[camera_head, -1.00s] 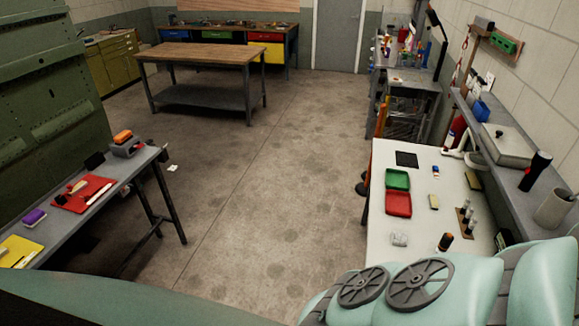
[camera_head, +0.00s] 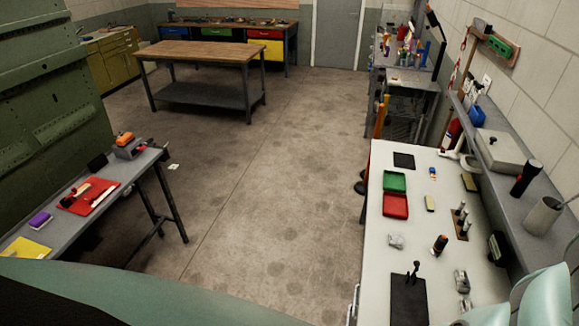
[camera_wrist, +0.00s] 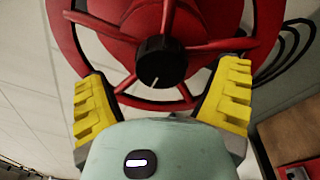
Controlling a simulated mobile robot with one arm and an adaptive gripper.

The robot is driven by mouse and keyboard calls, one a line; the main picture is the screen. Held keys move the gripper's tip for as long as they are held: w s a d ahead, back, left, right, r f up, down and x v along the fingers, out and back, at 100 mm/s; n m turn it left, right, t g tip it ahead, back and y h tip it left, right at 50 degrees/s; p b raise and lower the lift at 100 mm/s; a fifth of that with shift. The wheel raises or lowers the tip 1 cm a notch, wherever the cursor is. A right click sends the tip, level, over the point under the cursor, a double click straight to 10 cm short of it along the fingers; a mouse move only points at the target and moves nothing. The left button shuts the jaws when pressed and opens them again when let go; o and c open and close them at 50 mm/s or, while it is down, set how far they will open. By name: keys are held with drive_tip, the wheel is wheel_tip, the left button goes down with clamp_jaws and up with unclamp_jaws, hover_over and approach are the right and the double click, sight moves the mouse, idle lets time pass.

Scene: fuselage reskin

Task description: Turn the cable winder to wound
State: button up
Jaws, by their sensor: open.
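The cable winder (camera_wrist: 125,50) shows in the wrist view as a red spoked reel at the top of the picture, partly cut off. A round black knob (camera_wrist: 160,62) sits at its middle, with a short white mark pointing down and slightly left. My gripper (camera_wrist: 164,74) has its yellow fingers spread wide, one on each side of the knob, with a clear gap to it on both sides. I cannot tell how far the fingertips are from the reel in depth. The winder cannot be made out in the head view, and my gripper is outside it.
Black cable loops (camera_wrist: 285,45) hang right of the reel. In the head view, the white bench (camera_head: 420,235) at right holds a red tray (camera_head: 395,205), a green tray (camera_head: 395,181) and small items. A grey shelf (camera_head: 505,150) runs along the wall. The floor (camera_head: 265,180) is open.

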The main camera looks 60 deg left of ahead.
drive_tip(key=shift+x, duration=1.2)
drive_tip(key=shift+s+d, duration=0.1)
drive_tip(key=c, duration=1.2)
